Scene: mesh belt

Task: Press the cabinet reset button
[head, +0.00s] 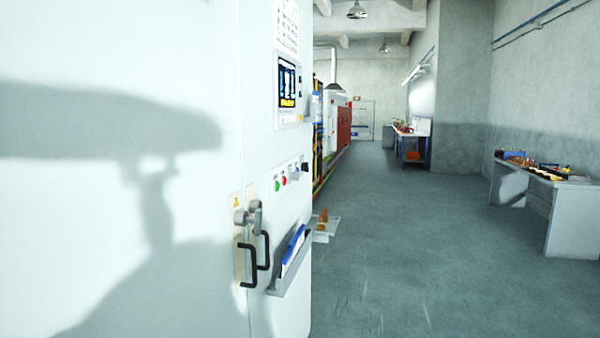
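A tall white cabinet (215,150) fills the left of the head view, close to me. On its right door a small panel carries a screen (288,84). Below the screen is a row of small controls, with a green button (277,186) and a red button (284,179) beside it. More small controls sit to their right. I cannot read any labels, so I cannot tell which one is the reset button. Neither of my grippers is in view.
Black door handles (247,265) and a document tray (290,262) stick out from the cabinet front. Open grey floor (400,250) lies to the right. A workbench (570,212) with small items stands at the right wall. Another bench (412,150) stands farther back.

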